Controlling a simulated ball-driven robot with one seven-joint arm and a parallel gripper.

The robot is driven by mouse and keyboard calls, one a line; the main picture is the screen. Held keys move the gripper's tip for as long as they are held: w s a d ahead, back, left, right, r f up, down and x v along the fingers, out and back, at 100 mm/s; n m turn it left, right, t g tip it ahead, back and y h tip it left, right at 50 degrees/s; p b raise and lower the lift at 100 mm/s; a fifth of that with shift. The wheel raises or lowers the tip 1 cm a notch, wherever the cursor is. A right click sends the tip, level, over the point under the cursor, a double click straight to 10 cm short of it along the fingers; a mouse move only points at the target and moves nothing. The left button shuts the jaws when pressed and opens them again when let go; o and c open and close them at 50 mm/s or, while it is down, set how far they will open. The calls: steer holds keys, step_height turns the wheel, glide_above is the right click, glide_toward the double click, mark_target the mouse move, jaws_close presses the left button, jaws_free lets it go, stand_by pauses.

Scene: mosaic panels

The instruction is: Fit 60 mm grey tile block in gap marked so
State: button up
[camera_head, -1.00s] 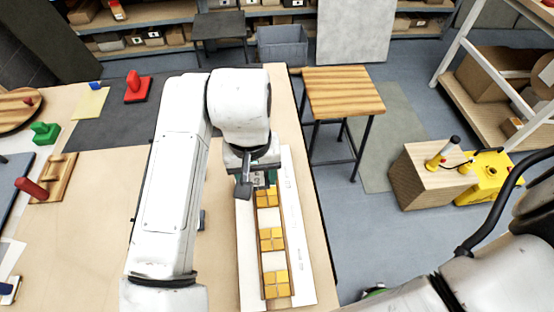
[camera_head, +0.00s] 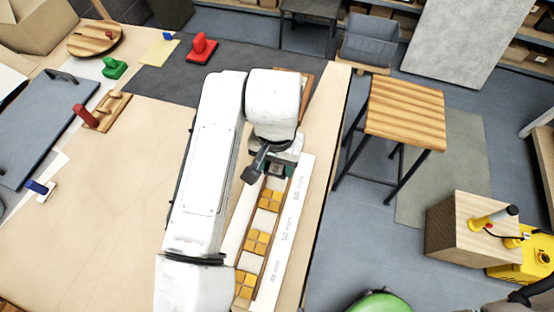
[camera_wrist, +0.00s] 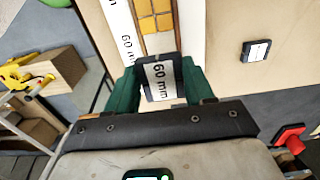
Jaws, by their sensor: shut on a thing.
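My gripper (camera_wrist: 160,84) is shut on a dark-edged block with a white "60 mm" label (camera_wrist: 161,70), held between its green fingers. In the head view my gripper (camera_head: 275,168) is at the far end of the white mosaic panel (camera_head: 278,252). The panel has a channel with yellow tile groups (camera_head: 257,242) and pale gaps between them. A "60 mm" mark (camera_head: 299,190) is on its right rail near my gripper, and "50 mm" lies nearer the camera. The held block is in line with the channel; whether it touches the bottom is hidden.
A small black block with a white label (camera_wrist: 256,50) lies on the table beside the panel. A red stamp-like object (camera_head: 201,47), a green one (camera_head: 114,67) and a wooden rack (camera_head: 108,110) stand at the left. A stool (camera_head: 405,112) stands beyond the table's right edge.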

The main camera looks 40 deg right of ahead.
steer(key=b, duration=0.4)
glide_above(276, 184)
steer(key=shift+f, duration=2.9)
steer(key=shift+f+b, duration=0.8)
steer(key=shift+f, duration=0.3)
steer(key=o, duration=1.2)
steer(key=shift+c, duration=0.2)
steer(key=shift+r, duration=0.15)
step_height(276, 184, up, 10)
steer(key=shift+r+b, duration=0.25)
steer(key=shift+b, duration=0.1)
steer(key=shift+s, duration=0.1)
